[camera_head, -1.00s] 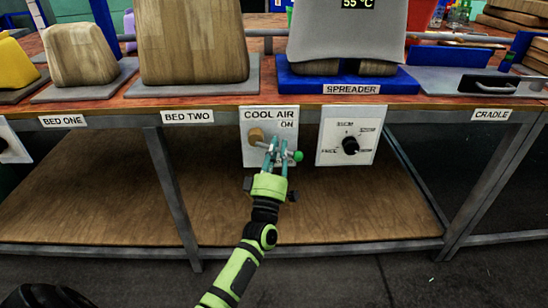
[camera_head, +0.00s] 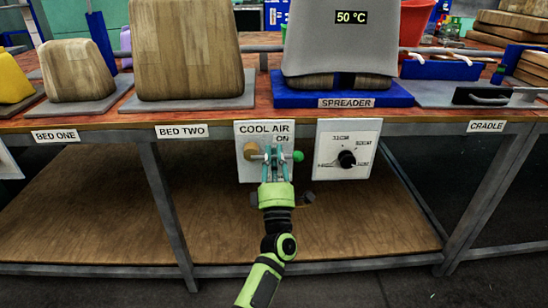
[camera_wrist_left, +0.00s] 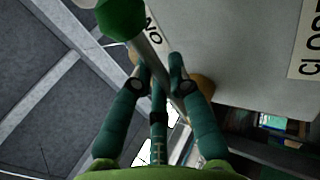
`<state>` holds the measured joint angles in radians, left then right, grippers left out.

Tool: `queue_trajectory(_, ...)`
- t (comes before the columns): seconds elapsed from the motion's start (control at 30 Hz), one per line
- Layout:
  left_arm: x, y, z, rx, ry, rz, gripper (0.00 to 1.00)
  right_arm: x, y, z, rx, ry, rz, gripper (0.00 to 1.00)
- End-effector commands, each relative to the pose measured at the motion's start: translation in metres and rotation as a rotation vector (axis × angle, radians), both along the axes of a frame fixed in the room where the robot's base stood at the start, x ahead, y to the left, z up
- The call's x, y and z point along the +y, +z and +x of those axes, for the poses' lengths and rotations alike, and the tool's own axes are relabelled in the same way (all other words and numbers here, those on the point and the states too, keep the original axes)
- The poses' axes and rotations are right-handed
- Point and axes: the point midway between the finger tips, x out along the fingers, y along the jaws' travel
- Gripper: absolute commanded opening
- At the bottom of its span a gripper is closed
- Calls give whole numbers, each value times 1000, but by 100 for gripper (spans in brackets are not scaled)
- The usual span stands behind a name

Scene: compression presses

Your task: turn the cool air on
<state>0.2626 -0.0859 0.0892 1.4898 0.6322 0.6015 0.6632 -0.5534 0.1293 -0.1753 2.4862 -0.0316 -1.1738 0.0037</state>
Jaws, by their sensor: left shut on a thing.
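The COOL AIR panel (camera_head: 246,174) is white and hangs under the front table edge, with an ON mark at its upper right. Its valve has a brown round base (camera_head: 250,151) and a metal lever ending in a green ball (camera_head: 298,156). The lever points right, close to level, with the ball just below and right of the ON mark. My left gripper (camera_head: 274,151) is shut on the lever, between base and ball. In the left wrist view, the lever (camera_wrist_left: 152,48) runs between the fingertips; the green ball (camera_wrist_left: 121,18) is at the top. My right gripper is not in view.
A white dial panel (camera_head: 326,168) with a black knob hangs just right of the valve. Above, the grey spreader (camera_head: 340,45) reads 50 °C on its blue base. A table leg (camera_head: 166,205) stands left of my arm. The lower wooden shelf (camera_head: 90,220) is bare.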

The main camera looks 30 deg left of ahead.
Motion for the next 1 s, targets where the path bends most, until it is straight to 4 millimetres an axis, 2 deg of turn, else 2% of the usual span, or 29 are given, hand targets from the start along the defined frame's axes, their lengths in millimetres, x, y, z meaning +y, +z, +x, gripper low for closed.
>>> queue_trajectory(0.2,0,3,0,-8,-2,-5,0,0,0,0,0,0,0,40)
queue_trajectory(0.23,0,3,0,-9,-2,-4,29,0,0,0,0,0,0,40)
queue_trajectory(0.67,-3,-3,-4,-2,-1,-2,29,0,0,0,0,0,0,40)
queue_trajectory(0.77,-9,-11,-14,0,-3,-2,29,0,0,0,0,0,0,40)
queue_trajectory(1.0,-32,-39,-50,0,-1,-2,29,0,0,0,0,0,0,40)
